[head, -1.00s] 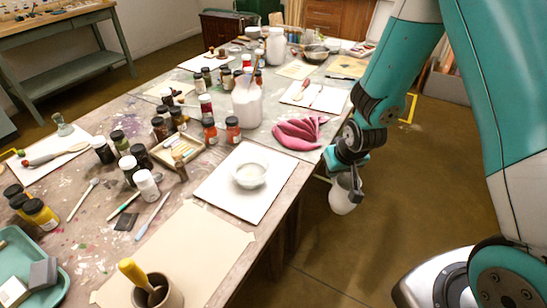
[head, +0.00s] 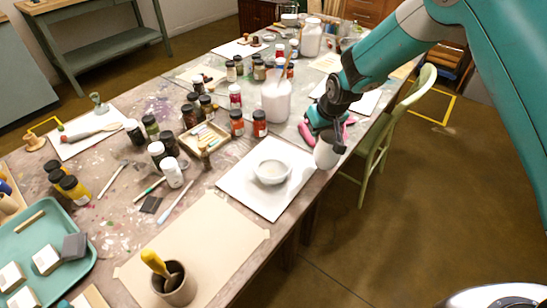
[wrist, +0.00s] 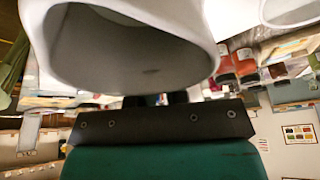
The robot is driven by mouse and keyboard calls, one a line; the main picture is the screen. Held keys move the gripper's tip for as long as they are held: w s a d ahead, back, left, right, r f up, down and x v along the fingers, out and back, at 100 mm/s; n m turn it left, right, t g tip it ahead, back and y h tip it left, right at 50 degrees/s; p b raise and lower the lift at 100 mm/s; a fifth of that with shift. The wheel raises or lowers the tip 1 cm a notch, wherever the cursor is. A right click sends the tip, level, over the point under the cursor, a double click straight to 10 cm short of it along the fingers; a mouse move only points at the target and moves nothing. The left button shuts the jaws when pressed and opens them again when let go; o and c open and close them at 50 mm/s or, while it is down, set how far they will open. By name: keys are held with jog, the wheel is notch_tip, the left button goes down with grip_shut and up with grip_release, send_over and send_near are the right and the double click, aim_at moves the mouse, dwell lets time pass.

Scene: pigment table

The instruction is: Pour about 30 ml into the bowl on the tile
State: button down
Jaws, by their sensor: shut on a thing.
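The white bowl (head: 272,171) stands on the white tile (head: 243,194) near the table's right edge, and no contents can be made out in it. My gripper (head: 335,136) is shut on a white cup (head: 326,154) and holds it to the right of the bowl, close to the table edge. The cup looks roughly upright in the head view; its inside is hidden there. In the wrist view the cup (wrist: 130,50) fills the top, and a white rounded rim, perhaps the bowl (wrist: 290,12), shows at the top right.
A large white jug (head: 276,98) stands behind the tile, with orange-labelled jars (head: 259,124) left of it. A pink cloth (head: 306,133) lies partly hidden behind my gripper. A green chair (head: 377,140) stands at the table's right side. A brown pot (head: 175,284) is in front.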

jog(key=a+r+n+p, duration=0.1)
jog(key=a+n, duration=0.2)
jog(key=a, duration=0.9)
jog(key=w+a+r+n+g+y+p, duration=0.1)
jog(key=a+r+n, duration=0.1)
jog(key=a, duration=1.1)
jog(key=shift+w+r+n+y+p, duration=0.15)
jog(key=shift+r+n+y+p, duration=0.2)
jog(key=shift+n, duration=0.15)
jog(key=s+d+r+t+y+b, duration=0.4)
jog(key=s+d+t+y+b, duration=0.1)
jog(key=d+t+y+b, duration=0.1)
jog(key=shift+s+d+r+y+b, duration=0.3)
jog(key=shift+d+y+b, duration=0.45)
jog(key=shift+y+b, duration=0.4)
jog(key=shift+s+d+b, duration=0.1)
jog(key=shift+b, duration=0.25)
jog(key=b, duration=0.3)
jog(key=t+y+b, duration=0.1)
jog(key=b, duration=0.1)
jog(key=shift+s+d+f+b, duration=0.3)
jog(key=shift+d+f+b, duration=0.1)
